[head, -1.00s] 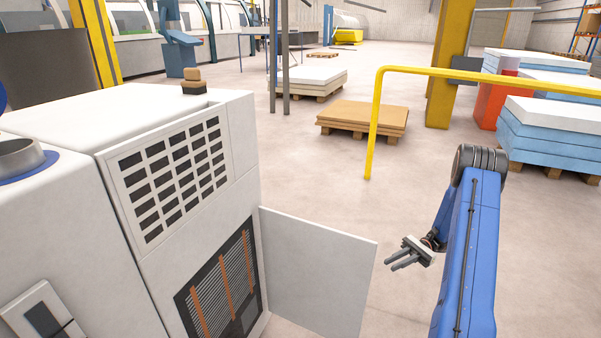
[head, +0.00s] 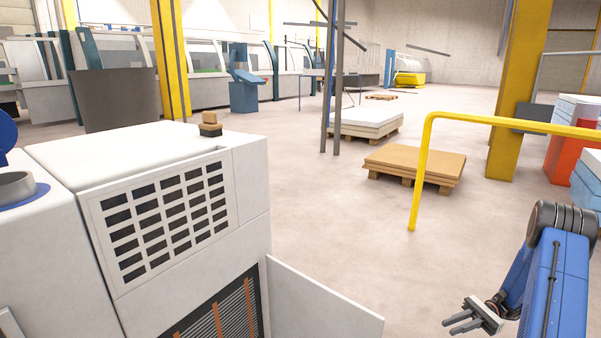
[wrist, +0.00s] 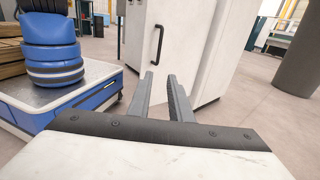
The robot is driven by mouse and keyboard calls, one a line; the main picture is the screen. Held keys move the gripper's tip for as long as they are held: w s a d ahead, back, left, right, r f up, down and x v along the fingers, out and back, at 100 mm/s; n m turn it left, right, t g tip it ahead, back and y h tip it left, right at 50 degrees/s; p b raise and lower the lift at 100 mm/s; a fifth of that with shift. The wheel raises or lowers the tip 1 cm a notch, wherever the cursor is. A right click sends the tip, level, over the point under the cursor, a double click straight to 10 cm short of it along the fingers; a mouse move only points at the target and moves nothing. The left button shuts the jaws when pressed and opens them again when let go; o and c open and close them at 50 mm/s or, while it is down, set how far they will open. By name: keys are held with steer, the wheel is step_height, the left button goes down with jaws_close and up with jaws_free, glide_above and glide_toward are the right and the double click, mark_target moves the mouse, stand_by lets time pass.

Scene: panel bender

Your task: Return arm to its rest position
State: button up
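My gripper (head: 462,319) is at the lower right of the head view, on the end of my blue arm. It is to the right of the white cabinet and its open door panel, apart from both. In the wrist view my gripper (wrist: 160,82) shows two grey fingers with a gap between them and nothing held. Beyond the fingers stands a white cabinet side with a black handle (wrist: 157,44).
The white cabinet (head: 130,150) fills the left, with its door panel (head: 318,305) swung open. A yellow rail (head: 420,170) stands behind my arm. Pallets with brown sheets (head: 415,162) and white sheets (head: 365,122) lie farther back. The floor between is clear.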

steer(key=s+a+r+n+h, duration=0.3)
steer(key=s+a+r+h, duration=0.15)
steer(key=a+r, duration=0.4)
steer(key=s+a+r+n+h, duration=0.4)
steer(key=a+r+h, duration=0.2)
steer(key=r, duration=0.6)
steer(key=s+a+r+n+t+h, duration=0.3)
steer(key=s+r+n+t, duration=0.1)
steer(key=s, duration=0.6)
steer(key=s+a+r+n+t+h, duration=0.3)
steer(key=s+r+t, duration=0.2)
steer(key=s, duration=0.5)
steer(key=shift+a+n+t+h, duration=0.2)
steer(key=shift+n+t+h, duration=0.15)
steer(key=shift+n+t, duration=0.05)
steer(key=shift+s, duration=0.1)
